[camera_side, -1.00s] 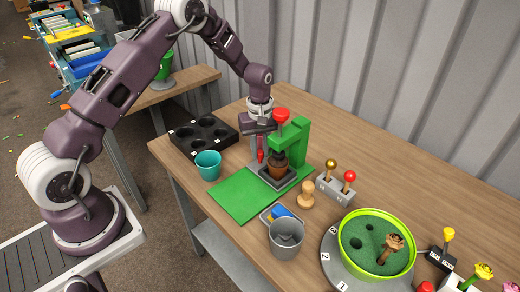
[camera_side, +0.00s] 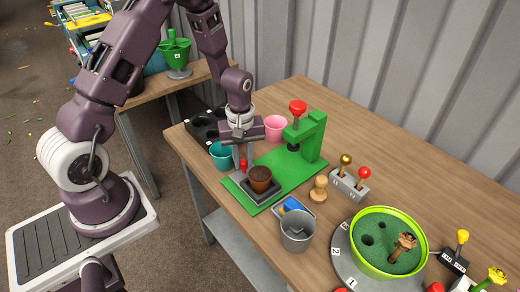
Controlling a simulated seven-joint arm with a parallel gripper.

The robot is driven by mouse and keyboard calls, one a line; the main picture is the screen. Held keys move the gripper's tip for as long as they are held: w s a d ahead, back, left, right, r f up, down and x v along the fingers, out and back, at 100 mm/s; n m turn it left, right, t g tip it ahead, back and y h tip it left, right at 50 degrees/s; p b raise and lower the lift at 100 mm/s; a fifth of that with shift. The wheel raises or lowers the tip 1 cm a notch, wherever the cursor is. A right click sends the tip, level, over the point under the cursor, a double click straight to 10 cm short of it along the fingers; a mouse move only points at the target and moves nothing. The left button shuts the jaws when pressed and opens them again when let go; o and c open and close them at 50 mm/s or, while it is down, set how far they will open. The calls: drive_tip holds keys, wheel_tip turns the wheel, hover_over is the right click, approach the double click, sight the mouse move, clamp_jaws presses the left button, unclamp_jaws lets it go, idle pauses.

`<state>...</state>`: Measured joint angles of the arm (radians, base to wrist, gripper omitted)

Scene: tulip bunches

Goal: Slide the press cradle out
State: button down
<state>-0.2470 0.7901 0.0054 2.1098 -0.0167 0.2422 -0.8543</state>
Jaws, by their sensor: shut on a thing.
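The press is a green frame (camera_side: 314,137) with a red knob (camera_side: 297,107) on top, standing at the back of a green base board (camera_side: 285,168). The press cradle (camera_side: 261,191) is a dark square tray at the front of the board, clear of the press head. A brown pot (camera_side: 260,178) stands upright in it. My gripper (camera_side: 243,166) points down at the cradle's left side and is shut on its red handle (camera_side: 243,165). The fingertips are small here and partly merge with the handle.
A teal cup (camera_side: 222,156) stands close left of my gripper, with a black tray with holes (camera_side: 202,127) and a pink cup (camera_side: 276,127) behind. A wooden stamp (camera_side: 318,189), a blue item in a small tray (camera_side: 292,207) and a grey bucket (camera_side: 297,231) stand right of the board.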

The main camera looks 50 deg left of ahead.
drive_tip(key=shift+s, duration=0.5)
drive_tip(key=c, duration=1.3)
unclamp_jaws()
drive_tip(key=shift+o, duration=0.2)
wheel_tip(320, 180, up, 7)
drive_tip(key=shift+r, duration=0.1)
